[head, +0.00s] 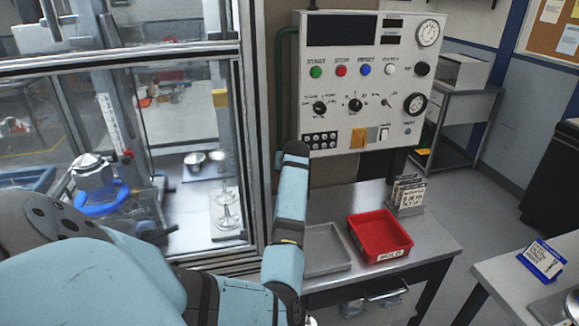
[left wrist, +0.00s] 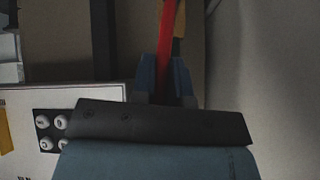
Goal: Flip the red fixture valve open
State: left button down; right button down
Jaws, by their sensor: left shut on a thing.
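A long red bar, which looks like the handle of the red fixture valve (left wrist: 167,38), runs down from the top edge of the left wrist view. My left gripper (left wrist: 165,80) is shut on it, with one blue finger on each side of the bar. The valve's body and pivot are not visible, so how far it is turned cannot be told. In the head view my left arm reaches up beside the control panel and hides its gripper and the valve. My right gripper is in neither view.
The control panel (head: 372,120) with knobs, coloured buttons and gauges is close right of my left wrist. A glazed enclosure stands left. Below, a metal table (head: 436,238) holds a grey tray (head: 328,268), a red bin (head: 381,252) and a card holder (head: 406,213).

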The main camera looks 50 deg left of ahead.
pick_arm(q)
jog(key=shift+s+a+r, duration=0.1)
jog(key=shift+s, duration=0.1)
dwell(0.4)
jog(key=c, duration=1.1)
grip_release()
jog(key=shift+c, duration=0.2)
jog(key=b+v, duration=0.1)
jog(key=v, duration=1.2)
jog(key=shift+s+r+b, duration=0.2)
jog(key=shift+s+b, duration=0.15)
